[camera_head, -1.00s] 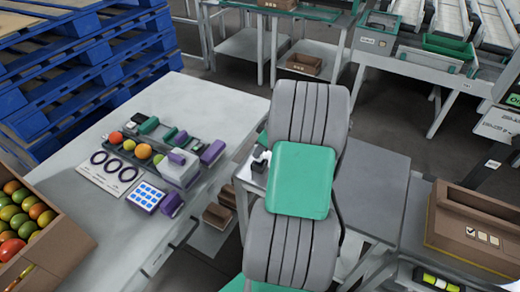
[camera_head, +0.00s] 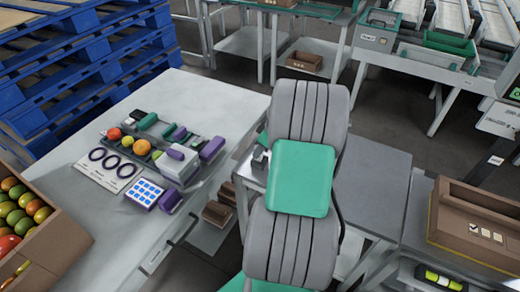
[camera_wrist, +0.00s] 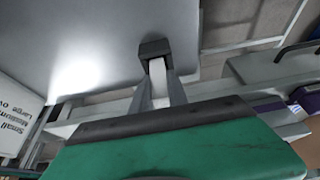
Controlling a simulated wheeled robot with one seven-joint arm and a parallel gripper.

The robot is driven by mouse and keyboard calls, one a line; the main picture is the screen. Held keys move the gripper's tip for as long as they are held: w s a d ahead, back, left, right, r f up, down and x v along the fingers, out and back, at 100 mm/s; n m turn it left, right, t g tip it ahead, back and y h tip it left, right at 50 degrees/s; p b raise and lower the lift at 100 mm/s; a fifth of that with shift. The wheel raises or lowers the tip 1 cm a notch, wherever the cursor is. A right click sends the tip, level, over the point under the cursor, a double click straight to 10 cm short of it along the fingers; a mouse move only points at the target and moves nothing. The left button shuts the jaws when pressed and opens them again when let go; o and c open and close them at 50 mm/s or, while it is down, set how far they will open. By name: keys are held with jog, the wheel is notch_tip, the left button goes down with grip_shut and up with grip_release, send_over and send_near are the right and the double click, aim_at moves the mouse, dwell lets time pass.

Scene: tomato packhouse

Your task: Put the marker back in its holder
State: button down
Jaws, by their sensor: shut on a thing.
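My gripper (camera_wrist: 158,95) is seen in the wrist view, its two grey fingers shut on a narrow white piece (camera_wrist: 158,78) with a dark block (camera_wrist: 155,48) at its far end. This seems to be the marker, held over a pale grey surface. In the head view my arm covers most of the gripper; only a small grey and dark part shows beside the grey side table. I cannot make out the marker's holder for sure. A white block with a purple top (camera_head: 181,162) stands among small items on the left worktable.
The left worktable (camera_head: 215,105) also carries fruit (camera_head: 142,147), a ring card (camera_head: 106,168), a blue-and-white grid block (camera_head: 144,194) and purple blocks (camera_head: 212,148). A fruit crate (camera_head: 55,245) is at lower left. The grey side table (camera_head: 372,185) is largely bare. A brown box (camera_head: 475,225) stands at right.

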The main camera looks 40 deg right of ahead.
jog(key=shift+f, duration=0.15)
jog(key=c, duration=1.2)
grip_release()
jog(key=shift+c, duration=0.6)
jog(key=shift+c, duration=1.1)
jog(key=shift+r+p, duration=2.25)
jog(key=shift+r, duration=1.35)
